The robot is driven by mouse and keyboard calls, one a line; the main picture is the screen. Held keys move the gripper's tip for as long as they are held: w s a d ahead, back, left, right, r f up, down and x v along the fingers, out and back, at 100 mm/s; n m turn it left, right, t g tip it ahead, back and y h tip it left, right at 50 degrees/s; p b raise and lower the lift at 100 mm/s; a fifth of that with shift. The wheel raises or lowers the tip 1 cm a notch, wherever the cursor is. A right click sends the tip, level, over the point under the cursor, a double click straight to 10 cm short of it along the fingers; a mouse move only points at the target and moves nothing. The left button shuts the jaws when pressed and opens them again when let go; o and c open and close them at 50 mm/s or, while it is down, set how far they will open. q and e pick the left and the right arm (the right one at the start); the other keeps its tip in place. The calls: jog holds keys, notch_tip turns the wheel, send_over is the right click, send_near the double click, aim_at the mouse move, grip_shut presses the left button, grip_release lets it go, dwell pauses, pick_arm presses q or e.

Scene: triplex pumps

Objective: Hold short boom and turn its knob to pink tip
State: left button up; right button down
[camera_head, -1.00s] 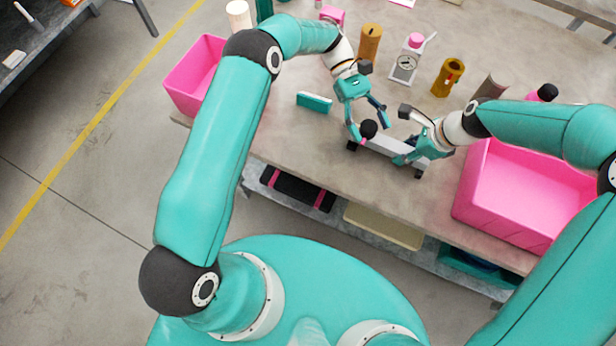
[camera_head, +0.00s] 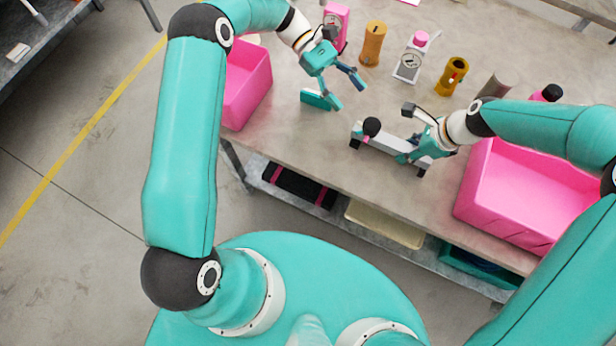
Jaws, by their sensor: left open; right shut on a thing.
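The short boom is a pale grey bar (camera_head: 383,143) with black end feet, lying on the table near its front edge. Its round black knob (camera_head: 372,126) stands up near the left end.
Pink bins stand at the left (camera_head: 248,85) and right (camera_head: 515,200). Behind the boom stand a pink device (camera_head: 337,18), a tan cylinder (camera_head: 373,42), a gauge with a pink cap (camera_head: 411,62), a brown cylinder (camera_head: 451,76) and a grey piece (camera_head: 496,86). Table between them is clear.

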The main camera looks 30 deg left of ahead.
pick_arm(q)
jog(key=s+f, duration=0.1)
jog(key=s, duration=0.1)
jog(key=s+f+y, duration=0.1)
jog(key=s, duration=0.1)
jog(key=s+a+f+y, duration=0.1)
jog(key=s, duration=0.1)
jog(key=shift+s+f+m, duration=0.2)
jog(key=shift+s+m, duration=0.2)
jog(key=s+f+m+y, duration=0.2)
jog(key=s+f, duration=0.1)
jog(key=s, duration=0.5)
jog(key=s+f+m+y, duration=0.3)
jog(key=s+f, duration=0.1)
jog(key=s, duration=0.5)
notch_tip(320, 180, down, 11)
jog(key=w+d+m+t+y, duration=0.1)
jog(key=d+m+t, duration=0.1)
jog(key=m+t, duration=0.3)
jog(key=shift+w+d+r+m+y, duration=0.15)
jog(key=shift+w+m+y, duration=0.25)
jog(key=shift+m, duration=0.3)
